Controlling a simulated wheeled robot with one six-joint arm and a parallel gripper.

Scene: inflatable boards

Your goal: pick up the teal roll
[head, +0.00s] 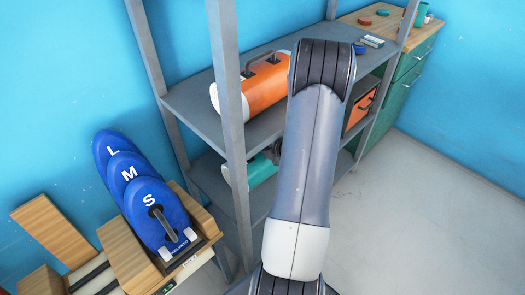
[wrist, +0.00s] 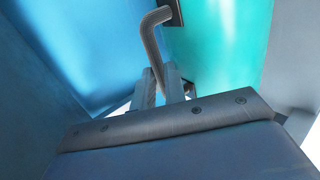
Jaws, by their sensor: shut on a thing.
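The teal roll (head: 262,170) lies on the lower grey shelf in the head view, partly hidden by a shelf post and my arm. In the wrist view the teal roll (wrist: 215,45) fills the upper right, with a dark bent handle (wrist: 152,35) standing out from it. My gripper (wrist: 160,85) is at the handle's lower end, its two fingers shut around it. In the head view my gripper is mostly hidden behind my arm. Whether the roll is clear of the shelf cannot be told.
An orange roll (head: 264,88) with a handle lies on the upper shelf (head: 190,98). A grey post (head: 228,120) stands at the front left. Blue fins (head: 150,205) marked L, M and S stand in a wooden rack at left. Floor (head: 430,200) at right is clear.

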